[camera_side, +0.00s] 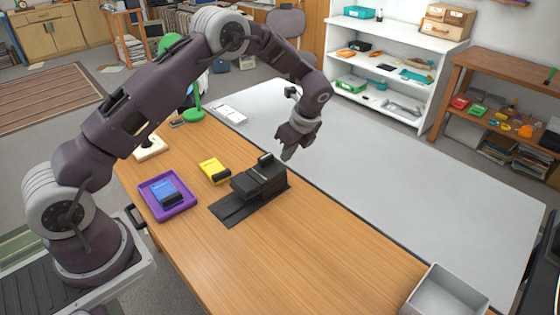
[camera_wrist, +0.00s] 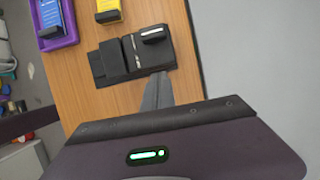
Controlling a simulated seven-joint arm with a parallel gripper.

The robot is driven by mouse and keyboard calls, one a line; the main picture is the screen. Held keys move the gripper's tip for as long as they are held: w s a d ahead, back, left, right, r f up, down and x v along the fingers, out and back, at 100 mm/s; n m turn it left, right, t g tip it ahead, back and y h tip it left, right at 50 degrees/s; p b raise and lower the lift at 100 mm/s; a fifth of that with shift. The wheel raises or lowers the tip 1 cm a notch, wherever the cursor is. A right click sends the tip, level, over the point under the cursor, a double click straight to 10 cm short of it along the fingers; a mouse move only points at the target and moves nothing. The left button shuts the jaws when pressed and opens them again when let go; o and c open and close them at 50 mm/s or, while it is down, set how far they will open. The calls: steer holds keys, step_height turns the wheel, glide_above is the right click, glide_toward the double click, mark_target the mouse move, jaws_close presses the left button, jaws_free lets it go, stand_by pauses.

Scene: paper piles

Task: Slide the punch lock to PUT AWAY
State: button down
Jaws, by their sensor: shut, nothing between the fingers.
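The black punch (camera_side: 258,182) stands on the wooden table on a flat dark base plate (camera_side: 236,209). In the wrist view the punch (camera_wrist: 151,48) shows from above, with a small raised piece bearing a pale strip (camera_wrist: 152,33) on its top. I cannot read any PUT AWAY marking, and which part is the lock is not clear. My gripper (camera_side: 287,156) is shut and empty, just above and beyond the back right end of the punch in the side view. In the wrist view its fingertips (camera_wrist: 159,76) overlap the punch's edge; I cannot tell whether they touch.
A purple tray (camera_side: 190,207) holds a blue block (camera_side: 165,193). A yellow block (camera_side: 215,170) lies left of the punch. A grey bin (camera_side: 441,283) stands at the table's near right end. The wood between punch and bin is clear.

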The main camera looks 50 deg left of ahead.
steer(key=v, duration=0.3)
steer(key=shift+d+r, duration=0.15)
steer(key=shift+r, duration=0.2)
steer(key=s+d+r+n+t+h, duration=0.15)
steer(key=s+r+n, duration=0.25)
steer(key=s+r, duration=0.45)
steer(key=s+d+r+n+t+h, duration=0.15)
steer(key=s+r+n, duration=0.35)
steer(key=r, duration=0.6)
steer(key=s+d+n+t, duration=0.1)
steer(key=s+n, duration=0.3)
steer(key=s, duration=0.6)
steer(key=s+d+r+n+t+h, duration=0.1)
steer(key=s+d+n, duration=0.2)
steer(key=s, duration=0.8)
steer(key=shift+s+d+r+n+t, duration=0.15)
steer(key=shift+d+n+t, duration=0.2)
steer(key=shift+n, duration=0.75)
